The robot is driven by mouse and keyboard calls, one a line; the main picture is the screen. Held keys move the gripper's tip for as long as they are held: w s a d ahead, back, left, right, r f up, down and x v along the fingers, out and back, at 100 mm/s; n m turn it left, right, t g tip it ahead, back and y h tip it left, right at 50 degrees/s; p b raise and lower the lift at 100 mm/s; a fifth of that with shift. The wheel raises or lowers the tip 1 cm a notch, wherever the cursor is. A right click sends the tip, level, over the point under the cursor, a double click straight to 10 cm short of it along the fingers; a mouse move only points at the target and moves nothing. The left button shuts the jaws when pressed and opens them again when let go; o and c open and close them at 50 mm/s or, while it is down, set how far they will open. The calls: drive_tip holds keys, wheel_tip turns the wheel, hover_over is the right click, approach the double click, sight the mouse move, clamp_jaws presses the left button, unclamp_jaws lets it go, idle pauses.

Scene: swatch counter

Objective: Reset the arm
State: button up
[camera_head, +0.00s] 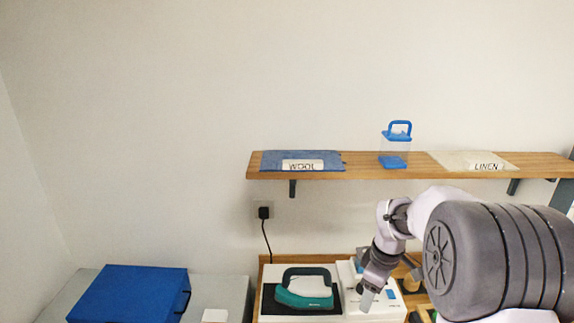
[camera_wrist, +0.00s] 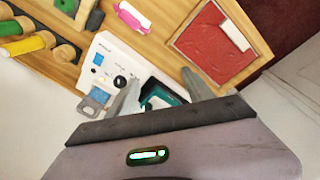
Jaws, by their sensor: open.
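My gripper (camera_head: 367,298) hangs at the end of my bent arm, low over the counter, in front of the white unit in the head view. In the wrist view the two grey fingers of my gripper (camera_wrist: 160,84) stand apart with nothing held between them. Beyond and between the fingers, part of the teal iron (camera_wrist: 163,97) shows; the gripper hides the rest. In the head view the teal and white iron (camera_head: 303,289) rests on a dark pad, left of my gripper.
A white unit (camera_head: 384,310) with a knob stands beside the iron. A wooden shelf (camera_head: 360,174) above holds a WOOL swatch (camera_head: 303,161), a blue-handled container (camera_head: 396,146) and a LINEN swatch (camera_head: 472,161). A blue box (camera_head: 128,293) lies left. The wrist view shows a red swatch (camera_wrist: 212,45) in a wooden tray.

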drive_tip(key=s+a+r+m+t+b, duration=0.1)
drive_tip(key=s+a+r+m+b, duration=0.25)
drive_tip(key=s, duration=0.35)
drive_tip(key=s+a+r+m+t+b, duration=0.1)
drive_tip(key=s+a+r+m+b, duration=0.25)
drive_tip(key=s, duration=0.35)
drive_tip(key=s+a+f+m+b, duration=0.1)
drive_tip(key=s+m, duration=0.1)
drive_tip(key=s, duration=0.3)
drive_tip(key=s+a+f+m+t+y+b, duration=0.1)
drive_tip(key=s+f+m+b, duration=0.1)
drive_tip(key=s, duration=0.3)
drive_tip(key=s+a+f+m+t+b, duration=0.1)
drive_tip(key=s+a+f+m+b, duration=0.1)
drive_tip(key=s, duration=0.3)
drive_tip(key=shift+s+m+y, duration=0.15)
drive_tip(key=shift+m+y, duration=0.25)
drive_tip(key=shift+m, duration=0.5)
